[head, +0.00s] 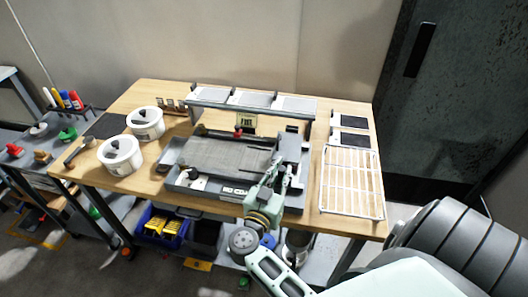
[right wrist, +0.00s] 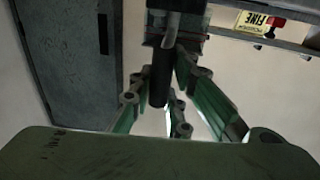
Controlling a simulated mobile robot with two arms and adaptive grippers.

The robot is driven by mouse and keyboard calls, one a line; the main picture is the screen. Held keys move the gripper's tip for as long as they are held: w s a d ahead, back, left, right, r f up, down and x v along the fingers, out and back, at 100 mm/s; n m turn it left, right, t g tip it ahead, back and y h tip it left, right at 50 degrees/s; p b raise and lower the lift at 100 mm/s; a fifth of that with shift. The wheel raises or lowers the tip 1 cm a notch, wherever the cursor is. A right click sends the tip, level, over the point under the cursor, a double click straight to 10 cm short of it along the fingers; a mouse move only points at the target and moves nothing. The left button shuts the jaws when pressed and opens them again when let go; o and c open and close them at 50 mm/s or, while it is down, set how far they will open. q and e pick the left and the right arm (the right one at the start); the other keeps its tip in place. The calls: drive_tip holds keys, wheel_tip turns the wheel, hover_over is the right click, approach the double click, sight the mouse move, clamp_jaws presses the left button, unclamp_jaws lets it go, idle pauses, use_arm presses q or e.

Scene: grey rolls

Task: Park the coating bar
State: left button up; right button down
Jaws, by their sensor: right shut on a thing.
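A grey coating machine (head: 294,202) with a flat textured bed stands in the middle of the wooden table. My right gripper (head: 276,166) is over the right part of the machine. In the right wrist view its green fingers (right wrist: 172,88) are closed around a dark round bar (right wrist: 158,78), which I take to be the coating bar. In the head view a thin dark rod (head: 240,146) lies across the bed, left of the gripper; whether it is the same bar I cannot tell. The gripper hides part of the machine's right side. My left gripper is not in view.
Two white pots (head: 121,161) stand left. A white wire rack (head: 350,209) and dark-and-white sheets (head: 352,140) lie right.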

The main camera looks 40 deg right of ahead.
drive_tip(key=shift+s+d, duration=0.25)
drive_tip(key=shift+s, duration=0.1)
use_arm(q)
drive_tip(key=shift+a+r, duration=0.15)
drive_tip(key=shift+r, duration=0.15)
use_arm(e)
drive_tip(key=shift+f, duration=0.2)
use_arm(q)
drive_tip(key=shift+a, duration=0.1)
use_arm(e)
drive_tip(key=c, duration=1.6)
unclamp_jaws()
drive_tip(key=shift+s+d+r, duration=0.1)
drive_tip(key=shift+s, duration=0.1)
drive_tip(key=shift+c, duration=0.2)
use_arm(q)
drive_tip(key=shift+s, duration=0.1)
use_arm(e)
drive_tip(key=shift+w, duration=0.1)
drive_tip(key=shift+w+r, duration=0.1)
drive_tip(key=shift+r, duration=0.05)
wheel_tip(320, 180, up, 10)
